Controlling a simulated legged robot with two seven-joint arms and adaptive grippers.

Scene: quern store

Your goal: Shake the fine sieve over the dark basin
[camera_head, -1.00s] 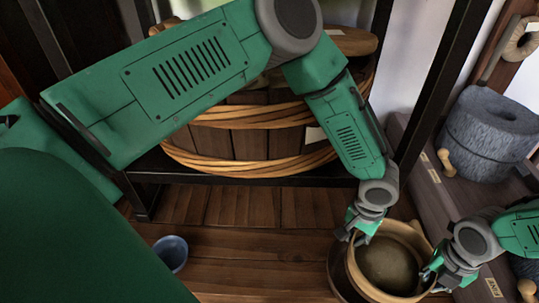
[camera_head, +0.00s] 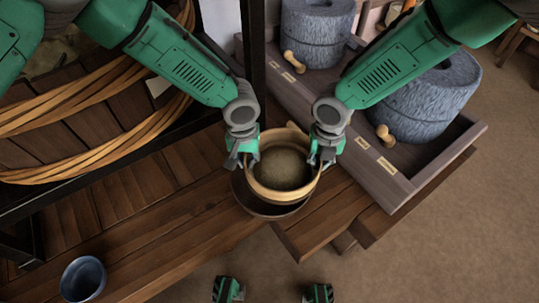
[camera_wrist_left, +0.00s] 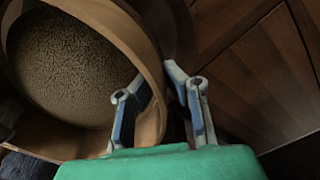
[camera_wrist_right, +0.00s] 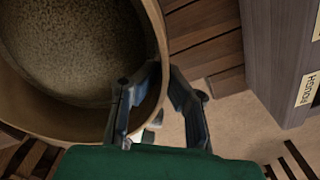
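The fine sieve (camera_head: 284,196) is a round pale wooden hoop with a grainy brownish floor, near the middle of the head view. The dark basin (camera_head: 246,203) is beneath it, mostly hidden, its dark rim showing at the lower left. My left gripper (camera_head: 243,160) is shut on the sieve's left wall, and my right gripper (camera_head: 324,160) on its right wall. In the left wrist view the sieve wall (camera_wrist_left: 148,45) passes between the fingers (camera_wrist_left: 165,105). In the right wrist view the wall (camera_wrist_right: 155,40) does likewise between the fingers (camera_wrist_right: 160,105).
A small blue-grey cup (camera_head: 83,278) stands on the wooden bench (camera_head: 160,235) at lower left. A large wooden tub (camera_head: 100,115) bound with rope-like hoops is at left. Stone querns (camera_head: 425,105) stand in a labelled grey trough (camera_head: 365,158) at right. A dark post (camera_head: 253,50) rises behind the sieve.

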